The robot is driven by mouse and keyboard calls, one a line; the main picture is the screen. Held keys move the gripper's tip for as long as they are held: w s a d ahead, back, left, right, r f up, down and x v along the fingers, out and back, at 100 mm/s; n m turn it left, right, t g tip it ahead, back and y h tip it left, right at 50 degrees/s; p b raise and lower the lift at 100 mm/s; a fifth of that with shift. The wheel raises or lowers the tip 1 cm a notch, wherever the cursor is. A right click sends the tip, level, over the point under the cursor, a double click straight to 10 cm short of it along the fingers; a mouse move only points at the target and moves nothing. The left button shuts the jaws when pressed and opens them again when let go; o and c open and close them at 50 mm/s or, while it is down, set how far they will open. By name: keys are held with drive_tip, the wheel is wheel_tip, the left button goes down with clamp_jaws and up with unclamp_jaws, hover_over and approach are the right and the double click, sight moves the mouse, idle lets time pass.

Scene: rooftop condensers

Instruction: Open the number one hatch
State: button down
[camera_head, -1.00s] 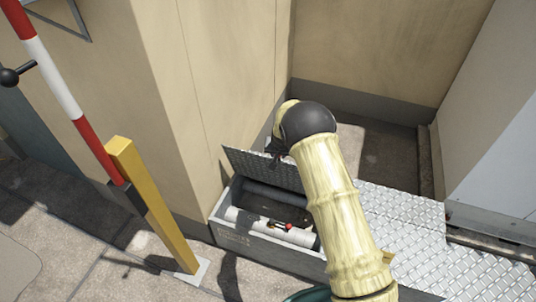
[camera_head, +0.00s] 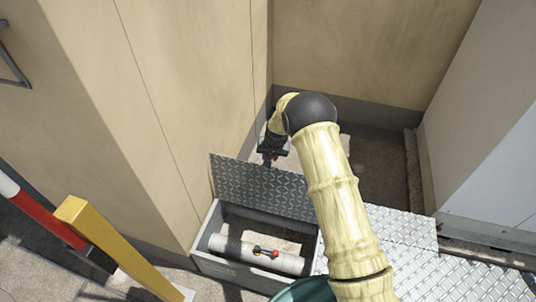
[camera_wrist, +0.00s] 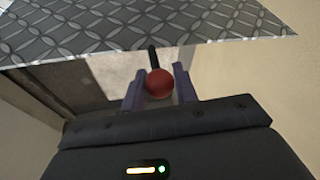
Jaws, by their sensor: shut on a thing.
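The hatch lid (camera_head: 255,187) is a grey diamond-plate panel at the back of a low grey box (camera_head: 232,272). It stands raised, and the box is open below it. The lid's patterned plate also fills the top of the wrist view (camera_wrist: 140,22). My gripper (camera_head: 268,158) is just beyond the lid's upper edge. In the wrist view, its two fingers (camera_wrist: 159,84) are shut on a red ball knob (camera_wrist: 159,83) with a short black stem. Where the stem meets the lid is not clear. I cannot read any number on the hatch.
More diamond-plate covers (camera_head: 400,240) lie to the right. A yellow post (camera_head: 110,240) and a red-and-white barrier bar (camera_head: 45,215) stand at left. Beige walls (camera_head: 190,90) enclose the corner.

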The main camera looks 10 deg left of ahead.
drive_tip(key=shift+w+d+f, duration=0.15)
drive_tip(key=shift+w+d, duration=0.15)
drive_tip(key=shift+a, duration=0.1)
drive_tip(key=c, duration=1.1)
unclamp_jaws()
drive_tip(key=shift+s, duration=0.1)
drive_tip(key=shift+a, duration=0.1)
drive_tip(key=shift+p+v, duration=0.8)
drive_tip(key=shift+v, duration=7.95)
drive_tip(key=shift+s, duration=0.1)
